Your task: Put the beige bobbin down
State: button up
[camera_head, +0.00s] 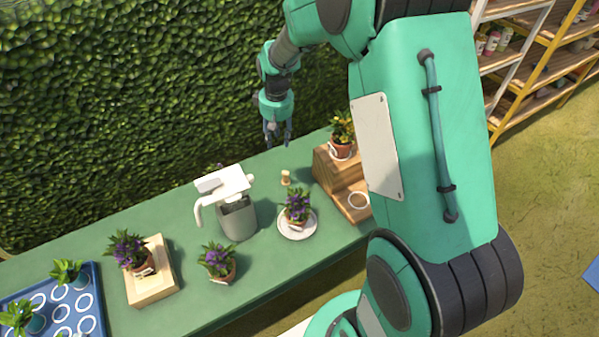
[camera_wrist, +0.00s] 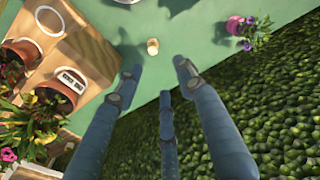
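The beige bobbin (camera_head: 285,177) stands upright on the green table (camera_head: 190,290), between the white-lidded grey pitcher and the wooden stepped stand. In the wrist view the bobbin (camera_wrist: 153,46) sits on the table beyond my fingertips, with clear space around it. My gripper (camera_head: 277,138) hangs above the table's back edge, near the hedge, behind and above the bobbin. In the wrist view my gripper (camera_wrist: 160,85) has its fingers spread apart with nothing between them. It does not touch the bobbin.
The pitcher (camera_head: 236,215) stands left of the bobbin. A purple-flowered pot (camera_head: 297,208) on a white plate (camera_head: 297,235) is in front. The wooden stand (camera_head: 330,180) bears a potted plant at right. A blue tray (camera_head: 92,310) lies far left. The hedge (camera_head: 120,100) rises behind.

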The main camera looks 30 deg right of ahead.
jog(key=s+a+r+t, duration=0.1)
jog(key=s+a+r, duration=0.2)
jog(key=s+r, duration=0.5)
jog(key=s+a+r+t, duration=0.1)
jog(key=s+a+r, duration=0.35)
jog(key=r, duration=0.55)
jog(key=s+a+r+t, duration=0.1)
jog(key=s+a+r, duration=0.1)
jog(key=s, duration=0.9)
jog(key=s+a+r+m+t, duration=0.1)
jog(key=s+a+r, duration=0.1)
jog(key=s, duration=0.9)
jog(key=shift+r+m, duration=0.3)
jog(key=shift+r, duration=0.6)
